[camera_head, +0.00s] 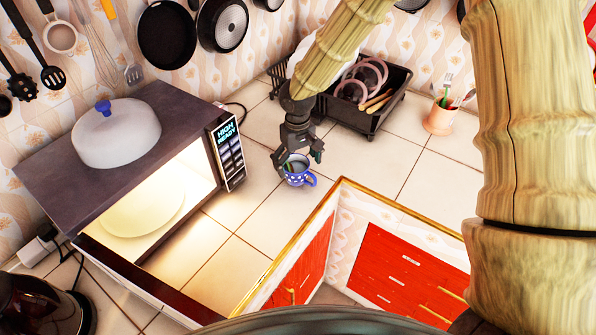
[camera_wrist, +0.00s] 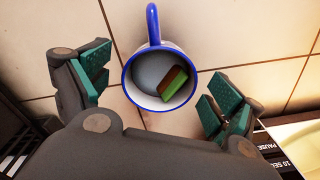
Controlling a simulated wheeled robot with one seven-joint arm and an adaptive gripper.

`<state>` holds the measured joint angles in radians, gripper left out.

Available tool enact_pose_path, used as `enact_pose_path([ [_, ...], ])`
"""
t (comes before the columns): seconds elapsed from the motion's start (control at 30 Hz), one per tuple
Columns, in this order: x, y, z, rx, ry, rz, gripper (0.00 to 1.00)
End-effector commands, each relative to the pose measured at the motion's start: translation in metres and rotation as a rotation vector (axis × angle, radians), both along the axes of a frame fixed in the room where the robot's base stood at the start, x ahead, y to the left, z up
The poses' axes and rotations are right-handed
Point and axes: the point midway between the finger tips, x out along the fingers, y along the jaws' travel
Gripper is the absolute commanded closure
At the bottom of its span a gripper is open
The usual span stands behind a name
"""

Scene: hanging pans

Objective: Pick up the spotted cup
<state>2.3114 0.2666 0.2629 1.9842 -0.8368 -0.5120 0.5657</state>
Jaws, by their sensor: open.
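The spotted cup (camera_head: 297,176) is blue with white dots and stands upright on the tiled counter, its handle toward the right in the head view. In the wrist view the cup (camera_wrist: 143,75) shows from above, with a blue rim, a white inside and its handle at the top. A green and brown block (camera_wrist: 175,84) lies inside it. My gripper (camera_head: 298,160) is above and around the cup. In the wrist view my gripper (camera_wrist: 160,92) is open, with one teal-padded finger on each side of the cup and a visible gap to both.
A microwave (camera_head: 226,150) with a lit, open front stands to the left, with a white lid (camera_head: 117,132) on top. A black dish rack (camera_head: 385,110) stands behind, and a utensil pot (camera_head: 440,119) to the right. The counter's front edge (camera_head: 300,222) is close to the cup.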

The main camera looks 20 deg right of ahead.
Motion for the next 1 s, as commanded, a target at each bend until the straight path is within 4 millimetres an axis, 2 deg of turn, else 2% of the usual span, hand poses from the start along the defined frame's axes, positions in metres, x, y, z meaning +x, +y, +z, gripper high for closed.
enact_pose_path([
  [0.3, -0.001, 0.001, -0.026, -0.001, 0.001, 0.001, 0.07],
  [0.63, 0.000, 0.001, -0.029, -0.001, -0.002, 0.000, 0.07],
  [0.93, 0.000, 0.001, -0.029, -0.001, -0.001, 0.000, 0.62],
  [1.0, 0.000, 0.001, -0.029, -0.001, -0.002, 0.001, 0.65],
])
